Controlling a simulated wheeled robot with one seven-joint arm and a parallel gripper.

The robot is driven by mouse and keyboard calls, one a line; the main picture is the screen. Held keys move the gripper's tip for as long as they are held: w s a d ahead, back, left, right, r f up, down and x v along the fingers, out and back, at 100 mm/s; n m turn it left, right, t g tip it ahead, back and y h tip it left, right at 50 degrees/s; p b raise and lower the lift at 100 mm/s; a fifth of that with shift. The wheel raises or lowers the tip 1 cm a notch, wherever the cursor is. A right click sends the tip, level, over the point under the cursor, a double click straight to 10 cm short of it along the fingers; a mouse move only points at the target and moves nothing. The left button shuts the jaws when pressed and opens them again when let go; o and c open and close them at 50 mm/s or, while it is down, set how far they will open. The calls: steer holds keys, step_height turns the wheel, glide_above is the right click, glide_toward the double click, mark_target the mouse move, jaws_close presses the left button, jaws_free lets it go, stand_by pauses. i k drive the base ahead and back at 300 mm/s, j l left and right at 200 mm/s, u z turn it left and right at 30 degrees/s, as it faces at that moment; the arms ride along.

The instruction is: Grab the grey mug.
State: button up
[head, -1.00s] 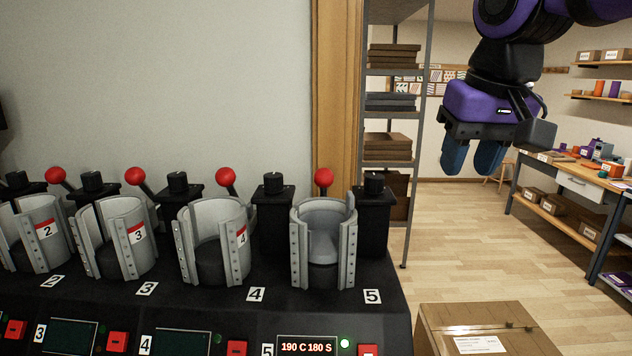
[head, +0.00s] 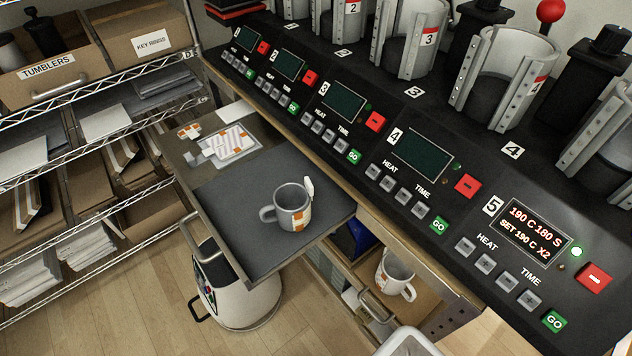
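A grey mug (head: 290,207) with an orange-and-white patterned wrap stands upright on a dark mat on a pull-out board (head: 262,262). Its handle points left, and a small white piece sticks up at its right rim. A second, paler mug (head: 396,272) with orange marks is lower down, in an open drawer or shelf under the press bench. My gripper is not in view now.
The press bench (head: 415,92) with several mug presses and control panels runs along the right, close to the board. Printed sheets (head: 228,142) lie at the board's back. A wire shelf (head: 95,100) stands at left. A white bin (head: 240,290) stands below the board.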

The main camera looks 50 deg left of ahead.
mark_target(290, 199)
steer(key=j+u, duration=0.2)
steer(key=u, duration=1.75)
steer(key=j+z, duration=0.1)
steer(key=j, duration=0.2)
steer(key=k+j+z, duration=0.15)
steer(key=j, duration=0.1)
